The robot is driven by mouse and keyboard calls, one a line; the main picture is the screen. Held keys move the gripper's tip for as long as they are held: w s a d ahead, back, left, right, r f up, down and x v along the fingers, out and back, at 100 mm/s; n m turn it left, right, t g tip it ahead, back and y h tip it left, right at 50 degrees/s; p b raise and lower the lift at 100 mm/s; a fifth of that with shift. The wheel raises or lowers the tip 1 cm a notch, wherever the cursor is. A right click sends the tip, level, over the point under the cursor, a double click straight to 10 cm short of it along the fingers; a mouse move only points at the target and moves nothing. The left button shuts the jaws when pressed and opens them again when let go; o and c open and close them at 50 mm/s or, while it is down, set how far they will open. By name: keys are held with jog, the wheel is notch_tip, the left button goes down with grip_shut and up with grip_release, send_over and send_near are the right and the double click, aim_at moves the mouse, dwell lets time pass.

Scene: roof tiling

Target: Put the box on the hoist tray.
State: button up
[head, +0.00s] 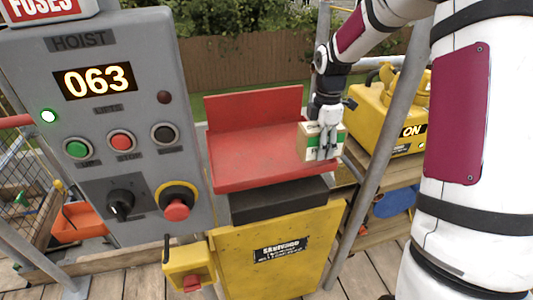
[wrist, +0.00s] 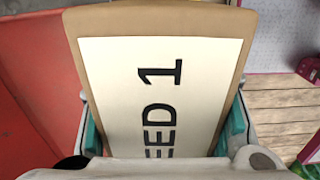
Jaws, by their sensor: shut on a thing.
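The box (head: 305,147) is small and tan with a white and green side. My gripper (head: 327,150) is shut on it, with the fingers at its sides. In the wrist view the box (wrist: 160,75) fills the middle, and its pale label reads "EED 1", partly hidden at the bottom. The red hoist tray (head: 245,160) has a raised back panel and an open top. The box is at the tray's right end, overlapping its edge in the head view. I cannot tell whether it touches the tray. The tray also shows left of the box in the wrist view (wrist: 35,95).
A grey hoist panel (head: 140,190) reading 063, with a lit green lamp and several buttons, stands left of the tray. A grey pole (head: 372,150) and a yellow machine (head: 385,115) on a wooden shelf are to the right. The tray's middle and left are clear.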

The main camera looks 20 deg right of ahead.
jog(key=shift+w+d, duration=0.1)
jog(key=shift+w, duration=0.05)
jog(key=shift+w+a+n, duration=0.2)
jog(key=shift+a+n, duration=0.05)
jog(key=shift+n, duration=0.05)
send_over(268, 154)
jog(key=shift+d+f, duration=0.1)
jog(key=shift+f, duration=0.6)
jog(key=shift+w+f, duration=0.1)
jog(key=shift+f, duration=1.65)
jog(key=shift+f, duration=0.15)
jog(key=o, duration=1.5)
